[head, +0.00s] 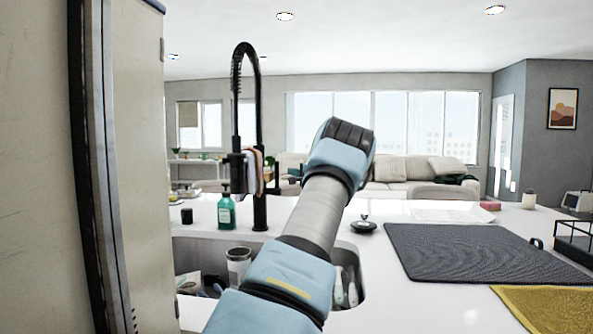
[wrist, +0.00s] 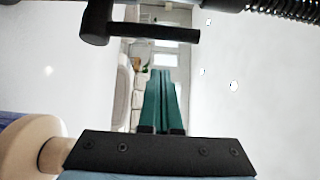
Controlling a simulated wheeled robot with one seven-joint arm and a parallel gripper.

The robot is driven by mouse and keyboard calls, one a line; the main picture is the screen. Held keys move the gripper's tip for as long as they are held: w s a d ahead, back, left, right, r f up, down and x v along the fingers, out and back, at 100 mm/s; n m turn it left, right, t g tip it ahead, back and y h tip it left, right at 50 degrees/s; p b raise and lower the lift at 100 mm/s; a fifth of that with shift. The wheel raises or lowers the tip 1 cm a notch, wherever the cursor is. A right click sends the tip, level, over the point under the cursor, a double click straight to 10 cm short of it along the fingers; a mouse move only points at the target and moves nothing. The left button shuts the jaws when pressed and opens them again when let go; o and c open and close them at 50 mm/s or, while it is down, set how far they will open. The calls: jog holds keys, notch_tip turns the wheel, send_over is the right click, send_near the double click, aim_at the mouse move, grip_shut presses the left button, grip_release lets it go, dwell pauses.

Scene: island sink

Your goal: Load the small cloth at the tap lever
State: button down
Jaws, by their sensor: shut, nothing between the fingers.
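A small cloth (head: 252,168), pinkish and pale, hangs on the black tap (head: 260,205) beside its spray head, in the head view. No cloth shows in the wrist view. A black T-shaped tap part, perhaps the lever (wrist: 150,33), crosses the top of the wrist view, just beyond my fingertips in the picture. My gripper (wrist: 162,73) shows there with its two teal fingers together and nothing between them. In the head view my arm reaches over the sink, and its wrist hides the gripper's fingers. I cannot tell how far the fingers are from the cloth.
The sink (head: 358,278) lies under my arm with a cup (head: 238,266) and utensils in it. A green soap bottle (head: 226,211) stands left of the tap. A dark mat (head: 480,252) and yellow cloth (head: 550,308) lie right. A tall cabinet (head: 135,170) blocks the left.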

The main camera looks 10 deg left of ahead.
jog(key=shift+s+a+p, duration=0.15)
jog(key=shift+a+p, duration=0.55)
jog(key=shift+a, duration=0.25)
jog(key=shift+s+a+p, duration=0.15)
jog(key=shift+a+p, duration=0.5)
jog(key=shift+a, duration=0.25)
jog(key=shift+f, duration=0.1)
jog(key=b, duration=0.3)
jog(key=shift+s+f+b, duration=0.1)
jog(key=shift+f+b, duration=0.2)
jog(key=shift+b, duration=0.1)
jog(key=shift+b, duration=0.7)
jog(key=s+n+t+b, duration=0.1)
jog(key=b, duration=0.6)
jog(key=shift+y, duration=0.4)
jog(key=shift+s+r+b, duration=0.1)
jog(key=shift+r+b, duration=0.25)
jog(key=shift+b, duration=0.35)
